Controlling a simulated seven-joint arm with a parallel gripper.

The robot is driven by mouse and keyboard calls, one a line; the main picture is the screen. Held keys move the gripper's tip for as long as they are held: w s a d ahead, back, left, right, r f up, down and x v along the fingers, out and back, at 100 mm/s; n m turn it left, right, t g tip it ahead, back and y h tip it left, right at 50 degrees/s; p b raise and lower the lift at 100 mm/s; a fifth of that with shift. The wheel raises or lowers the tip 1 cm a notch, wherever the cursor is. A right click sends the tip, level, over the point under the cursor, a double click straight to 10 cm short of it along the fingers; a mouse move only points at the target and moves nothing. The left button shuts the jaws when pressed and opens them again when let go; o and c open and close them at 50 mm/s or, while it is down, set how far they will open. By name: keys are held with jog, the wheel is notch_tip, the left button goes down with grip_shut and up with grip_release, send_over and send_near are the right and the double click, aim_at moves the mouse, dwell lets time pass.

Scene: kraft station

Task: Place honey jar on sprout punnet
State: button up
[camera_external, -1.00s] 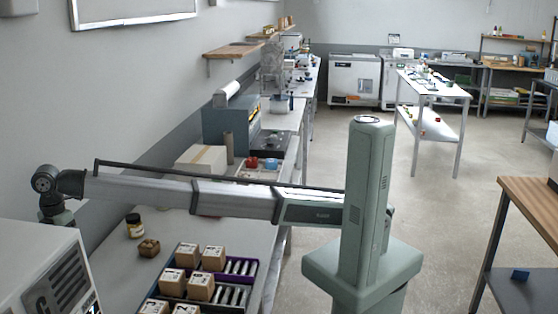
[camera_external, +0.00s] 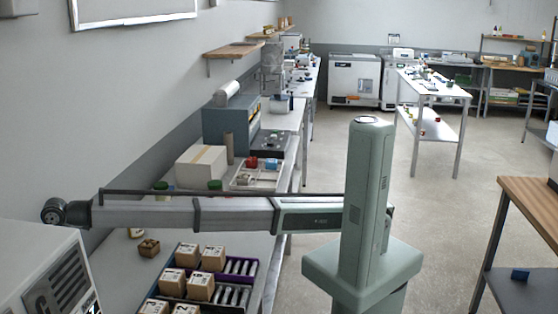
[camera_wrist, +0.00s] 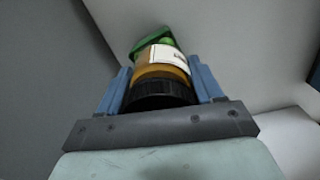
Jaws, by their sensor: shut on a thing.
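My gripper (camera_wrist: 160,75) shows in the wrist view, its two blue fingers shut on an amber jar, which looks like the honey jar (camera_wrist: 160,72). The jar has a black lid towards the camera and a white label. A green thing (camera_wrist: 150,40) shows just beyond the jar; I cannot tell whether they touch or what it is. In the external view my gripper is hidden at the left, behind the pale machine. I cannot identify the sprout punnet for sure; a small brown open box (camera_external: 149,248) stands on the near bench.
Another jar (camera_external: 136,232) stands on the bench, partly behind my arm. A purple-edged tray (camera_external: 247,288) holds several kraft cartons and silvery items. The pale machine (camera_external: 45,272) is at the front left. Green-topped containers (camera_external: 215,185) and a large carton (camera_external: 201,167) stand behind my arm.

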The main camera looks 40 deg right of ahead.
dwell(0.3)
jog(key=o, duration=1.3)
jog(key=shift+f, duration=0.1)
notch_tip(320, 180, up, 12)
jog(key=shift+r, duration=0.15)
